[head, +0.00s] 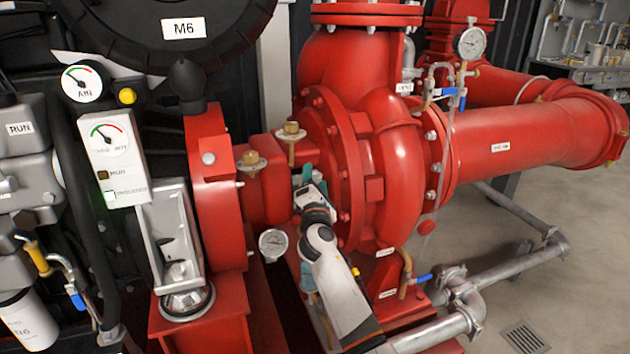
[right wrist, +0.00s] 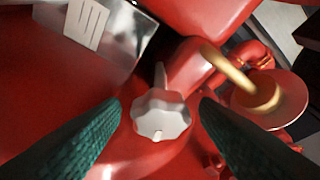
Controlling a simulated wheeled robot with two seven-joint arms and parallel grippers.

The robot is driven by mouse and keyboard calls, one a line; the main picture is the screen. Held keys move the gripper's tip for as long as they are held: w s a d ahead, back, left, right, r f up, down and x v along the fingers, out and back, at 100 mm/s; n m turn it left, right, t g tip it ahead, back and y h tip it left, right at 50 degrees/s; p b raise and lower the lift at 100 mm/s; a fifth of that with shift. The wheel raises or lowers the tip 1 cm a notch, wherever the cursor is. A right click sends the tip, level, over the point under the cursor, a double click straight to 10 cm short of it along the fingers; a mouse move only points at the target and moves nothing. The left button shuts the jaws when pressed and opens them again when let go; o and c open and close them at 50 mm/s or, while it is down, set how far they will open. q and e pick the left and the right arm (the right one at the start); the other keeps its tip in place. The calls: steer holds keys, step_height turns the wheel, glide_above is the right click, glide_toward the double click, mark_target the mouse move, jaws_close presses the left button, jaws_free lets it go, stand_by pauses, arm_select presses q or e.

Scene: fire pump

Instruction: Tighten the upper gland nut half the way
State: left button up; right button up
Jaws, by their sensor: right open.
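My right gripper (head: 312,178) reaches up from the bottom to the shaft area between the red bearing housing and the pump casing. Its teal fingers hide what lies directly behind them. In the right wrist view, the open gripper (right wrist: 160,104) has a finger on each side of a pale grey faceted nut (right wrist: 161,122) with a short stud end. There is a visible gap between each finger and the nut. I take it for the upper gland nut; the head view does not show it clearly. My left gripper is not in view.
Two brass fittings with round discs, one near (head: 291,131) and one farther left (head: 251,160), stand above the shaft area. The red pump casing (head: 400,165) rises just right of the gripper. A round gauge (head: 272,243) sits below left.

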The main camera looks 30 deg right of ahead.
steer(key=shift+w+d+r, duration=0.15)
steer(key=shift+w+d, duration=0.2)
steer(key=shift+w, duration=0.15)
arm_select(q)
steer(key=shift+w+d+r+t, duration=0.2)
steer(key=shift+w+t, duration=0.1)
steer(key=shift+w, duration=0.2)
